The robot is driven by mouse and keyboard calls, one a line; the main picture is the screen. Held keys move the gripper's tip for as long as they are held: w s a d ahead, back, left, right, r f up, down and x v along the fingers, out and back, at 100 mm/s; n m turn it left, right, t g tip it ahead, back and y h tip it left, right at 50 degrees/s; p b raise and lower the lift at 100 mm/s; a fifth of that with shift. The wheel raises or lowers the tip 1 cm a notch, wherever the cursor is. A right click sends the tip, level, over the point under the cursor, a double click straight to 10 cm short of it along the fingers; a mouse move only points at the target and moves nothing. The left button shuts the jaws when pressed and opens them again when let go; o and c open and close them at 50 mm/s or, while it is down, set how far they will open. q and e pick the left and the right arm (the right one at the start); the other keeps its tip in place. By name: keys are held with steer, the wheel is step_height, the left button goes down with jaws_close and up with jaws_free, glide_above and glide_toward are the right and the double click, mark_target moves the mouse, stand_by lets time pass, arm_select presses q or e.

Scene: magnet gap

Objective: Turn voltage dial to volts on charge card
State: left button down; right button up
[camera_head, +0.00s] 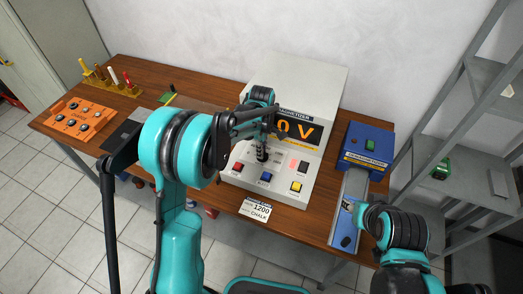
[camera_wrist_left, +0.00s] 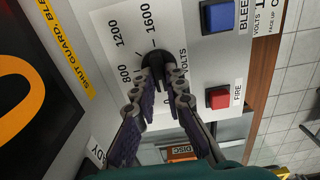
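The black voltage dial (camera_wrist_left: 157,60) sits on the white panel of the magnetizer (camera_head: 316,90), with the marks 0, 800, 1200 and 1600 around it. Its exact pointer direction is unclear. My left gripper (camera_wrist_left: 164,74) has its fingertips on either side of the dial; whether they press on it is unclear. The charge card (camera_head: 257,209) at the front reads 1200 and CHALK. The orange display (camera_head: 299,130) shows 0 V, its left part covered. My right gripper (camera_head: 364,214) is at the right, its fingers unclear.
Red, blue and yellow buttons lie near the dial, with the blue one (camera_wrist_left: 221,15) and red one (camera_wrist_left: 218,97) close to my left fingers. A blue demagnetizer (camera_head: 368,147) stands right. An orange block (camera_head: 82,118) and several rods in a rack stand left.

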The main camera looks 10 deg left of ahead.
stand_by(0.4)
arm_select(q)
steer(key=m, duration=0.6)
steer(key=shift+w, duration=0.15)
steer(key=m, duration=0.4)
steer(key=shift+d, duration=0.1)
steer(key=m, duration=0.3)
steer(key=shift+d+m, duration=0.1)
steer(key=shift+m, duration=0.3)
steer(key=m, duration=0.6)
steer(key=shift+d, duration=0.1)
steer(key=m, duration=0.6)
steer(key=shift+m, duration=0.4)
steer(key=c, duration=1.6)
jaws_free()
